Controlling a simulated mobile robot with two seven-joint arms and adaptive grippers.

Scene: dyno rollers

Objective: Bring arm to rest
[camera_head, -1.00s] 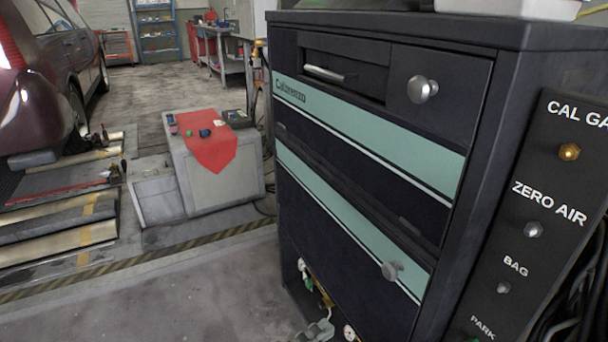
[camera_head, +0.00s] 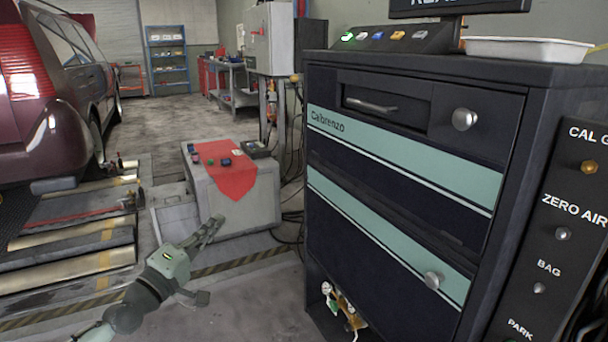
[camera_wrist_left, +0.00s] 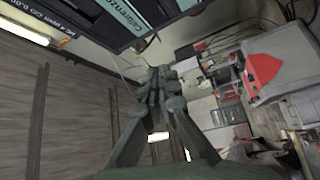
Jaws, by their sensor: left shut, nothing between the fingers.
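My left gripper (camera_head: 212,228) is in the lower left of the head view, its green-grey arm coming in from the bottom left. It is in the air, in front of the grey box with the red cloth as seen in the picture. Its fingers are together and empty. In the left wrist view the fingers (camera_wrist_left: 160,85) meet at the tips with nothing between them. My right gripper does not show in either view.
A dark cabinet with teal bands (camera_head: 400,155) stands close on the right. A control panel (camera_head: 560,215) with knobs is beside it. The grey box (camera_head: 258,205) bears a red cloth (camera_head: 232,180). A maroon car (camera_head: 60,110) stands on the left.

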